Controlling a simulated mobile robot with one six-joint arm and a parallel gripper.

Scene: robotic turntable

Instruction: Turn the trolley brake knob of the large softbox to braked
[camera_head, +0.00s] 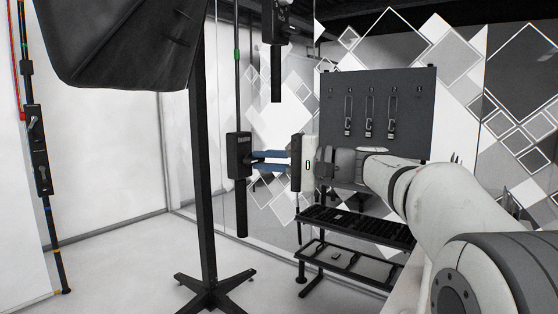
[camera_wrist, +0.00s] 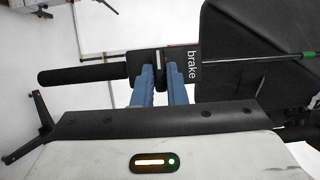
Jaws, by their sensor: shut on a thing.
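The brake box (camera_head: 239,145) is a black block on a thin vertical pole with a dark handle below it, left of my gripper in the head view. In the wrist view the box (camera_wrist: 193,66) carries the word "brake". My gripper (camera_head: 255,160) reaches it from the right with blue fingers. In the wrist view the gripper (camera_wrist: 154,70) is shut on the small dark brake knob (camera_wrist: 158,58), which shows a pale mark between the fingertips. The fingers hide most of the knob. The large black softbox (camera_head: 125,45) hangs at the upper left.
A black stand (camera_head: 203,170) with a splayed foot rises left of the brake box. Another pole with control boxes (camera_head: 38,150) stands far left. A black rack (camera_head: 355,225) and a grey tool board (camera_head: 375,110) stand behind my arm. The floor at front left is clear.

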